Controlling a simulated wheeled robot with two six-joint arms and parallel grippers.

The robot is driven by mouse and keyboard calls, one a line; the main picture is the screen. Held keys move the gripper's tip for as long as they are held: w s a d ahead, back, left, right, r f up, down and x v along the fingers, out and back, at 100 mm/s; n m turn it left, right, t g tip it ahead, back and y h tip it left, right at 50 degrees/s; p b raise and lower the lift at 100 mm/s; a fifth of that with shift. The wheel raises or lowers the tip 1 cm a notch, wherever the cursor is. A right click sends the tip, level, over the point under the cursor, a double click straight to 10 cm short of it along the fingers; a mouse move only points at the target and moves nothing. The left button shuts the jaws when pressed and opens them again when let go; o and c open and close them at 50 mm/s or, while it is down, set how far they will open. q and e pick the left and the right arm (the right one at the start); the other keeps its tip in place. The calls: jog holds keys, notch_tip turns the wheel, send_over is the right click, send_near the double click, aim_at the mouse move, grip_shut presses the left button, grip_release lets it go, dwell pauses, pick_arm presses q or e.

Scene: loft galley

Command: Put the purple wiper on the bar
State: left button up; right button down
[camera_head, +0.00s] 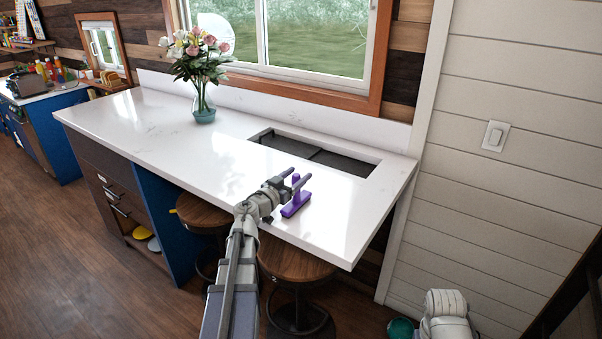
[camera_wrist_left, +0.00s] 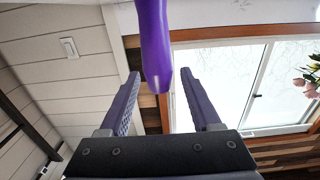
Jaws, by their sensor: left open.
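My left gripper (camera_head: 294,178) is open, right above and beside the wiper. In the left wrist view, the wiper's purple handle (camera_wrist_left: 153,40) comes in from the top and its end lies between the two open fingers (camera_wrist_left: 160,75). I see gaps between the handle and both fingers. My right gripper is not in view.
A flower vase (camera_head: 203,105) stands at the back of the bar. A recessed dark opening (camera_head: 318,155) lies behind my gripper. Two wooden stools (camera_head: 293,262) are under the front edge. The left part of the bar top is clear.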

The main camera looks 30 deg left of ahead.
pick_arm(q)
jog(key=s, duration=0.9)
jog(key=shift+s+a, duration=0.2)
jog(key=shift+a, duration=0.15)
